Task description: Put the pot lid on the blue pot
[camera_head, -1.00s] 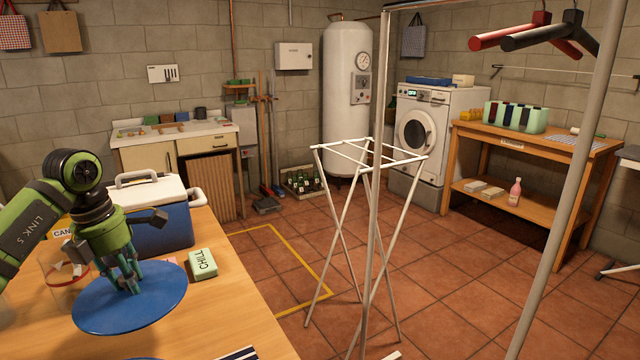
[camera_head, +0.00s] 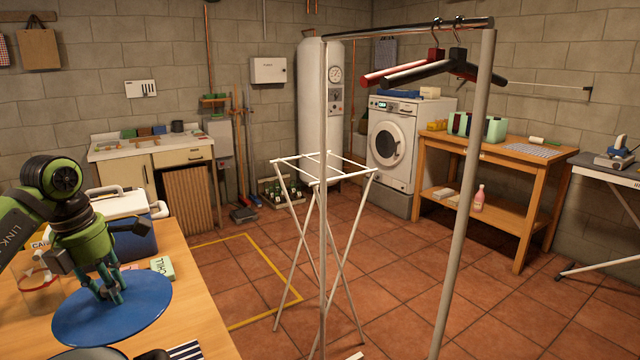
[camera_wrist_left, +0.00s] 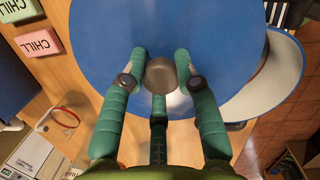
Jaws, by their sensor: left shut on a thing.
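The pot lid is a flat blue disc (camera_head: 112,306) with a grey knob (camera_wrist_left: 161,74). My left gripper (camera_head: 112,290) is shut on this knob, its green fingers around it, and holds the lid level over the front part of the wooden table. In the left wrist view the lid (camera_wrist_left: 190,30) fills the upper middle. My right gripper is not in view.
Behind the lid stand a blue-and-white cooler (camera_head: 135,235), a CHILL block (camera_head: 162,268) and a clear jar (camera_head: 40,292). A striped cloth (camera_head: 186,351) lies at the near table edge. A white drying rack (camera_head: 322,170) stands on the floor to the right.

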